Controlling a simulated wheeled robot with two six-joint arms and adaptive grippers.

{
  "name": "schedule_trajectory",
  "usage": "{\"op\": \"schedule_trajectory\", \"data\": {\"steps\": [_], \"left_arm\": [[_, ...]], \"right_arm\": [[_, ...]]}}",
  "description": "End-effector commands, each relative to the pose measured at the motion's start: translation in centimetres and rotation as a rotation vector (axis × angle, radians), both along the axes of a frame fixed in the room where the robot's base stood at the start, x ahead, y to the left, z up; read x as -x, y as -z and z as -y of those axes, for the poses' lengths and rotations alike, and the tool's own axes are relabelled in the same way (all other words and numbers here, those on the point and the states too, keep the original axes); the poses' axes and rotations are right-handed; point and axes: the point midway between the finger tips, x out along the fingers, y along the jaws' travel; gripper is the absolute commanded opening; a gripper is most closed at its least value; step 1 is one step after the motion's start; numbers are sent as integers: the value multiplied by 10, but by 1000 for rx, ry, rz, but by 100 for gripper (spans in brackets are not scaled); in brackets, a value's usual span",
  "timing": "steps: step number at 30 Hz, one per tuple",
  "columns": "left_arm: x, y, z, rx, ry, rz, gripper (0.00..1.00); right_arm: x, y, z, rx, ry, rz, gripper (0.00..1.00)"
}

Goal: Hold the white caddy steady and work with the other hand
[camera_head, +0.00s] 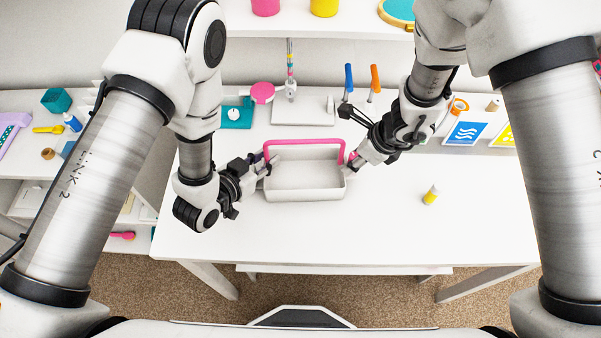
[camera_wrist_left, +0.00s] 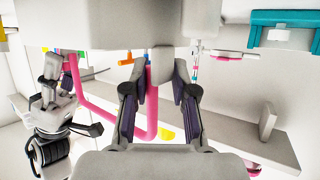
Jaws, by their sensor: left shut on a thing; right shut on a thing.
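The white caddy (camera_head: 305,194) stands on the white table, with its open inside facing up and looking empty. Its pink handle (camera_head: 303,142) is raised along the far side. My left gripper (camera_head: 266,165) is shut on the caddy's left end. In the left wrist view, the fingers of my left gripper (camera_wrist_left: 158,80) straddle one leg of the pink handle (camera_wrist_left: 110,120), below the caddy's white wall (camera_wrist_left: 100,28). My right gripper (camera_head: 350,160) is at the caddy's right end, shut on the handle's right side; its exact contact is partly hidden.
The table's front and right are mostly clear.

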Motion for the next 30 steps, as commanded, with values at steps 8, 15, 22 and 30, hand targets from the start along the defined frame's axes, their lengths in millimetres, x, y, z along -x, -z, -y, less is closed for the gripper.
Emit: {"op": "schedule_trajectory", "data": {"steps": [8, 15, 22, 30], "left_arm": [[1, 1, 0, -1, 1, -3, 0], [1, 1, 0, -1, 0, -3, 0], [1, 1, 0, -1, 0, -3, 0], [1, 1, 0, -1, 0, -3, 0]], "right_arm": [[-1, -1, 0, -2, -1, 1, 50], [2, -15, 5, -2, -1, 3, 50], [7, -40, 14, -2, -1, 3, 50], [11, -56, 20, -1, -2, 0, 50]]}}
